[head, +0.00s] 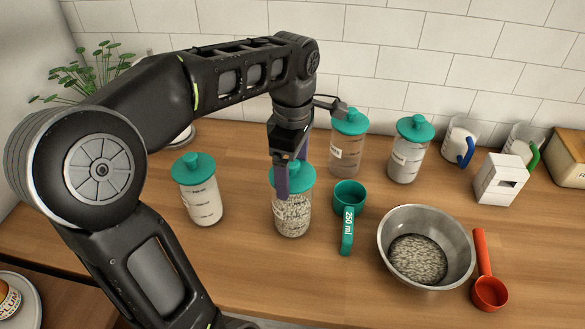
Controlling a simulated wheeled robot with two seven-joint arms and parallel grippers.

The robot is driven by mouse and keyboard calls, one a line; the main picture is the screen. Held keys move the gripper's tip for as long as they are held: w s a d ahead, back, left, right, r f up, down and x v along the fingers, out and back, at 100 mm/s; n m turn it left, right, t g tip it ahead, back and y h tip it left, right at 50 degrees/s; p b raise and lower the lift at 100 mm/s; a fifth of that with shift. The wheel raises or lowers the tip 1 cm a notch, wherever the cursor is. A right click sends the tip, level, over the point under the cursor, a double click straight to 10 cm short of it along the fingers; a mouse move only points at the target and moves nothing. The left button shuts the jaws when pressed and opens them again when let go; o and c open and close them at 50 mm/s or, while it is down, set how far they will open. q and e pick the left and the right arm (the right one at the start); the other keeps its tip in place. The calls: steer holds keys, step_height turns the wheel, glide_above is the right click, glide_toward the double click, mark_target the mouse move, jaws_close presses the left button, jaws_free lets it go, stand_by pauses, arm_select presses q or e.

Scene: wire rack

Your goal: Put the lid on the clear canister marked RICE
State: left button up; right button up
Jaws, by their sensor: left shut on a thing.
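A clear canister (291,217) full of speckled grain stands upright in the middle of the counter. Its label is mostly hidden behind my gripper finger, so I cannot read it. A teal lid (301,177) is at the canister's mouth and looks level; I cannot tell whether it is fully seated. My left gripper (290,178) comes down from above and is shut on the lid, with its fingers hiding the knob. My right gripper is not in view.
Teal-lidded canisters stand to the left (204,203) and behind (348,148), (405,162). A teal measuring cup (349,194) is close on the right, then a steel bowl (393,226) of grain and a red scoop (488,290). A white box (497,181) stands farther right. The front counter is clear.

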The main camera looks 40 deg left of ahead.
arm_select(q)
steer(key=shift+f+b, duration=0.3)
steer(key=shift+f, duration=0.1)
stand_by(0.7)
stand_by(0.3)
steer(key=o, duration=1.9)
steer(key=shift+r+p, duration=2.85)
steer(key=shift+r, duration=0.7)
steer(key=shift+f, duration=0.1)
